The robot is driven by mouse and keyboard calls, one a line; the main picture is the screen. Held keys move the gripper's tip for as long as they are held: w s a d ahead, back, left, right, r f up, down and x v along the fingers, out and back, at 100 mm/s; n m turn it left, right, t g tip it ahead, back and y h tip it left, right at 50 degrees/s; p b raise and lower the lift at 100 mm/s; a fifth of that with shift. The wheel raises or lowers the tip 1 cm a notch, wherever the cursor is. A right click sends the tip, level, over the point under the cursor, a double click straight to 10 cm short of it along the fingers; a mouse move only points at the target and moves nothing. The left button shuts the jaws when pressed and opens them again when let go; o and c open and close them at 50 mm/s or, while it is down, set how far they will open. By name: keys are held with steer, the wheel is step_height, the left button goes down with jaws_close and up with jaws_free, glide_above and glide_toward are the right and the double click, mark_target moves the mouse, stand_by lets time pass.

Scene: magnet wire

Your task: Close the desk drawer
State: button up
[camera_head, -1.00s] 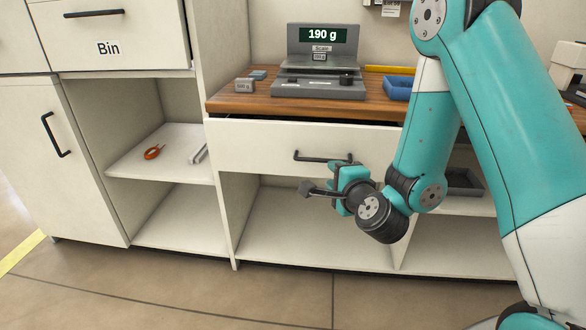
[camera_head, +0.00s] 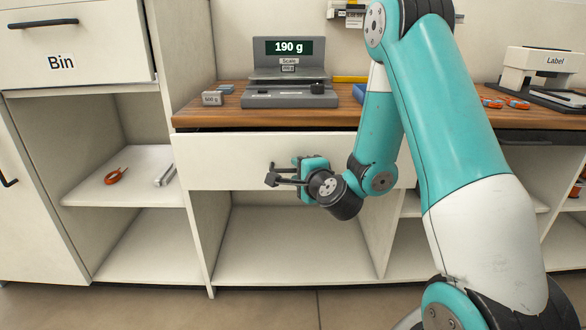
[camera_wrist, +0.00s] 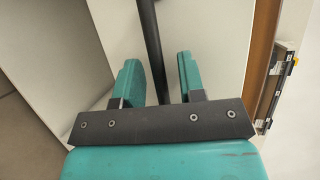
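The desk drawer (camera_head: 225,160) has a white front below the wooden desktop, with a thin dark gap along its top edge. I cannot tell exactly how far out it stands. Its black bar handle (camera_wrist: 149,45) runs between my fingers in the wrist view. My gripper (camera_head: 284,176) is at the handle, in front of the drawer face, and hides part of the handle in the head view. In the wrist view my gripper (camera_wrist: 159,78) is open, with a finger on each side of the bar and space visible beside it.
The wooden desktop (camera_head: 215,115) carries a scale (camera_head: 285,96) reading 190 g and a grey weight block (camera_head: 212,98). A label machine (camera_head: 545,72) stands at the right. A Bin drawer (camera_head: 100,60) and an open shelf (camera_head: 135,190) are at the left. Open compartments lie below the drawer.

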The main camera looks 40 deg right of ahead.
steer(key=shift+w+a+r, duration=0.1)
steer(key=shift+w+a, duration=0.05)
jaws_close()
steer(key=shift+w+r, duration=0.1)
steer(key=w+d+p, duration=0.2)
steer(key=w+p, duration=0.1)
steer(key=shift+d, duration=0.3)
jaws_free()
steer(key=shift+d, duration=0.1)
